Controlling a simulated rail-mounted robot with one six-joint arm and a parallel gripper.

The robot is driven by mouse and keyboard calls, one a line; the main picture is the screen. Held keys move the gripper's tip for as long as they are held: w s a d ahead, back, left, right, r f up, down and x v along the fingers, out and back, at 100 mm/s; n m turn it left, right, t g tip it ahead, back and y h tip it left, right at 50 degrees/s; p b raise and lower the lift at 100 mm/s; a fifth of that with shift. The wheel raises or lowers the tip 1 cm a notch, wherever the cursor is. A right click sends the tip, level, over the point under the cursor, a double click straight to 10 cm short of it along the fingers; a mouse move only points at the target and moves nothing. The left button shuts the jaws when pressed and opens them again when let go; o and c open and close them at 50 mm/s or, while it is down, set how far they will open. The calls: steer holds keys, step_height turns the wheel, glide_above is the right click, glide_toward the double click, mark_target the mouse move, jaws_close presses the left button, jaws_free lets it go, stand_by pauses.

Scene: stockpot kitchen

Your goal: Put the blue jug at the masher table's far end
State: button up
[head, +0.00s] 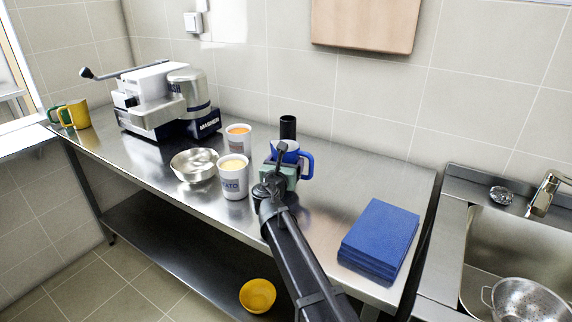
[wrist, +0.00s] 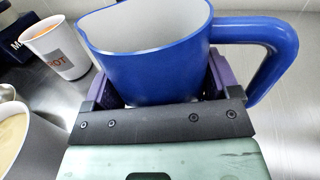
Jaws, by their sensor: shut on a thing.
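The blue jug (head: 289,153) is near the middle of the steel masher table (head: 330,208), its handle to the right. My gripper (head: 281,170) is shut around the jug's body. In the wrist view the jug (wrist: 150,62) is upright between my purple-sided fingers (wrist: 160,88), its pale inside showing at the top. I cannot tell whether its base touches the table. The masher (head: 160,100) stands toward the table's left end. A yellow jug (head: 75,114) and a green one (head: 58,115) stand at that left end.
Two white cups, one with orange contents (head: 238,138) and one with yellow (head: 233,178), and a metal bowl (head: 193,165) stand left of my gripper. A black cylinder (head: 288,127) is behind the jug. Blue folded cloths (head: 380,236) lie right; the sink (head: 485,255) is beyond.

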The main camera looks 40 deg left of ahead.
step_height(320, 180, up, 16)
steer(key=p, duration=1.4)
steer(key=shift+r, duration=0.2)
